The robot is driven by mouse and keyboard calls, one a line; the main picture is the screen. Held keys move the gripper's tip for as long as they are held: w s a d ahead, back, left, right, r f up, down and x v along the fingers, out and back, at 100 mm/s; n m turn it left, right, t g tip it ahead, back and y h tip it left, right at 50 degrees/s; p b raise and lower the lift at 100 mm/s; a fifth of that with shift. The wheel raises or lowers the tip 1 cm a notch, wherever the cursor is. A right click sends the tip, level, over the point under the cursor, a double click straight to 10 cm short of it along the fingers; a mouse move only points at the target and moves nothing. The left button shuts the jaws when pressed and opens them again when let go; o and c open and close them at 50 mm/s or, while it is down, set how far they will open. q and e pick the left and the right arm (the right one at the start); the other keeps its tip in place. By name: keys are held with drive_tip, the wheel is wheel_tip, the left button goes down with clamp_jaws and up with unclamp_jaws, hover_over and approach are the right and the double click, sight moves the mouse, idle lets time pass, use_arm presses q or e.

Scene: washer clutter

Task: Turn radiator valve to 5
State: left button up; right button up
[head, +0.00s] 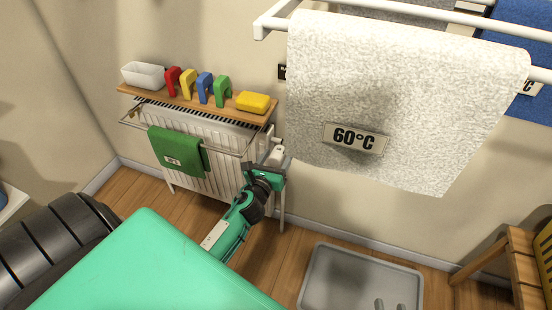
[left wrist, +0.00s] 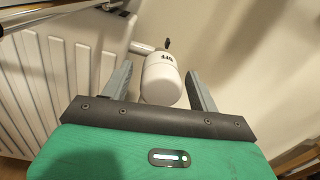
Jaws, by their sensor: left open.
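The white radiator valve (left wrist: 162,80) is a rounded knob in the left wrist view, with dark markings near its far end and a small black pointer beyond them. The markings are too small to read for sure. My left gripper (left wrist: 164,85) is open, with one grey finger on each side of the knob and a visible gap at the right finger. In the head view my left gripper (head: 275,166) is at the right end of the white radiator (head: 215,178), and largely hides the valve. My right gripper is not in view.
A wooden shelf (head: 190,104) above the radiator holds a white bin, coloured arches and a yellow block. A green cloth (head: 176,150) hangs on a rail. A grey towel (head: 400,100) marked 60°C hangs at right. A grey tray (head: 345,279) lies on the floor.

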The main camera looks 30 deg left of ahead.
use_arm(q)
drive_tip(key=shift+c, duration=0.4)
drive_tip(key=c, duration=0.9)
